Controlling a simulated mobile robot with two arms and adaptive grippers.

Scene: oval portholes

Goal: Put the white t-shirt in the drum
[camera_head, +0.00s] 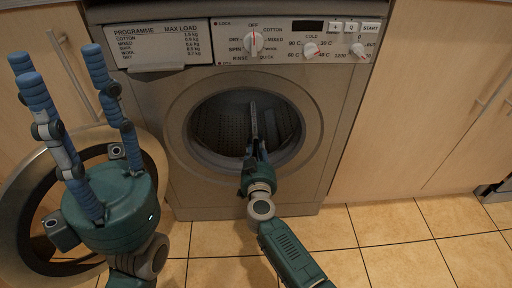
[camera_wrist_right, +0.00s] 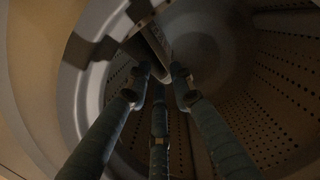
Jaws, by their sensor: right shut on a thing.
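The drum (camera_head: 222,130) shows through the open round porthole of the washing machine; its perforated wall fills much of the right wrist view (camera_wrist_right: 275,85). My right gripper (camera_head: 253,135) reaches into the opening. In the right wrist view its fingers (camera_wrist_right: 158,75) close on a thin, pale, flat thing, which I take for the white t-shirt (camera_wrist_right: 150,40). It is in shadow and mostly hidden by the fingers. No other white cloth shows. My left gripper (camera_head: 57,62) is raised at the left, fingers spread, empty.
The round door (camera_head: 22,205) stands open at the left, behind my left gripper. The control panel (camera_head: 290,45) is above the porthole. Wooden cupboards (camera_head: 440,110) flank the machine. The tiled floor (camera_head: 400,235) is clear at the right.

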